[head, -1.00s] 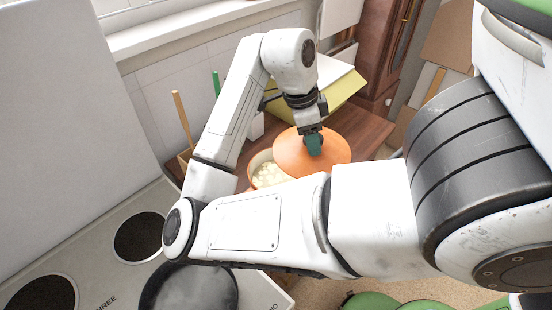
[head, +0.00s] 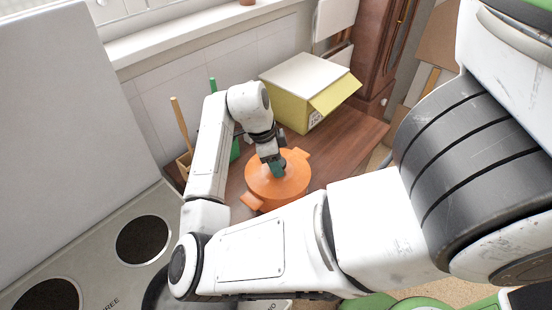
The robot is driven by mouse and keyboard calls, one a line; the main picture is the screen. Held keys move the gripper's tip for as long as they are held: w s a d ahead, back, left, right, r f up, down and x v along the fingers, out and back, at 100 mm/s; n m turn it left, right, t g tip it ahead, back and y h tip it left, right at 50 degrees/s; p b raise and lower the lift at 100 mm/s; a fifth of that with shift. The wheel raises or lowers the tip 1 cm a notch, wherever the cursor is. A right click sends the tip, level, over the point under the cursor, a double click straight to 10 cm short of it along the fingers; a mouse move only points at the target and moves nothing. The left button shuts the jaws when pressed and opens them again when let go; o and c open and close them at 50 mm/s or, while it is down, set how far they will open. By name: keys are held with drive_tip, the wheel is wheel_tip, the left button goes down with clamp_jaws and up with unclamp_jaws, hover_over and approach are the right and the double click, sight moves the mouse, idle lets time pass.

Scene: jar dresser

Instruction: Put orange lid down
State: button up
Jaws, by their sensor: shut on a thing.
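The orange lid (head: 262,181) is over the orange pot on the wooden counter, and its round top covers the pot's opening. The pot's handles show at its near left (head: 251,201) and far right. My gripper (head: 277,168) comes down from above and is shut on the dark green knob at the lid's middle. The pot's contents are hidden under the lid. I cannot tell whether the lid's rim touches the pot all the way round.
A yellow box with a white top (head: 308,88) stands behind the pot on the wooden counter (head: 350,140). A holder with wooden and green handles (head: 181,125) is at the left. The stove (head: 110,255) with dark burners is at the near left.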

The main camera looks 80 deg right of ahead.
sight(264, 171)
drive_tip(key=shift+f, duration=0.15)
drive_tip(key=o, duration=1.1)
drive_tip(key=shift+o, duration=0.2)
drive_tip(key=b+v, duration=0.2)
drive_tip(key=v, duration=1)
drive_tip(key=shift+w, duration=0.1)
